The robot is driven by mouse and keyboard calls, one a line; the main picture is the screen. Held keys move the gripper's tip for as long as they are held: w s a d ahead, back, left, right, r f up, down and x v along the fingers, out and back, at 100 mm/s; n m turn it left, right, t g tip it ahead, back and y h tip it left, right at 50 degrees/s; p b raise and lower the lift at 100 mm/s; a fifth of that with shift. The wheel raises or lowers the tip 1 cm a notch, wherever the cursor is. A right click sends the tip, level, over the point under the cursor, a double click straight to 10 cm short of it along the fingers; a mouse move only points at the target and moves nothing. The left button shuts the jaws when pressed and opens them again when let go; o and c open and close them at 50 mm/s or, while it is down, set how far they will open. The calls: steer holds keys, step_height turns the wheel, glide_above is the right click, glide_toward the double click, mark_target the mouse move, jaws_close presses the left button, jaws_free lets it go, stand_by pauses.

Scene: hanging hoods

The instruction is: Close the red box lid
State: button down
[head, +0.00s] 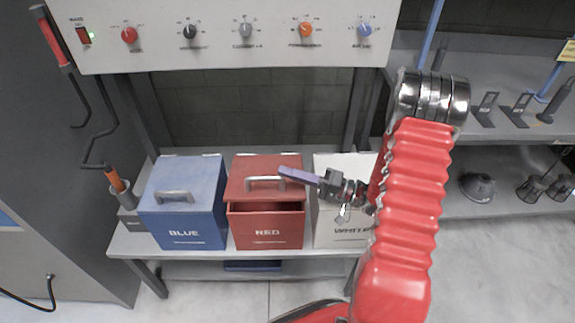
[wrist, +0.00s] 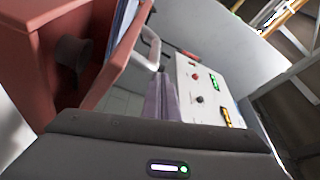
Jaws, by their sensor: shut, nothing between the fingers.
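The red box (head: 266,232) stands on the bench between a blue and a white box. Its lid (head: 240,180) is partly open, with a gap at the front showing the inside. In the wrist view, the red box (wrist: 45,50) is at left, with the raised lid (wrist: 118,65) and handle (wrist: 151,48) beside my fingers (wrist: 163,82). I cannot tell whether they touch.
The closed blue box (head: 185,215) is close on the left. The white box (head: 335,220) is close on the right, partly behind my arm. A control panel (head: 215,50) with several knobs hangs above. A shelf (head: 510,145) with hoods stands at right.

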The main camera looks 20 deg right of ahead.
steer(key=shift+s+f, duration=0.1)
steer(key=shift+f, duration=0.05)
stand_by(0.3)
step_height(320, 180, up, 10)
stand_by(0.8)
steer(key=shift+a, duration=0.1)
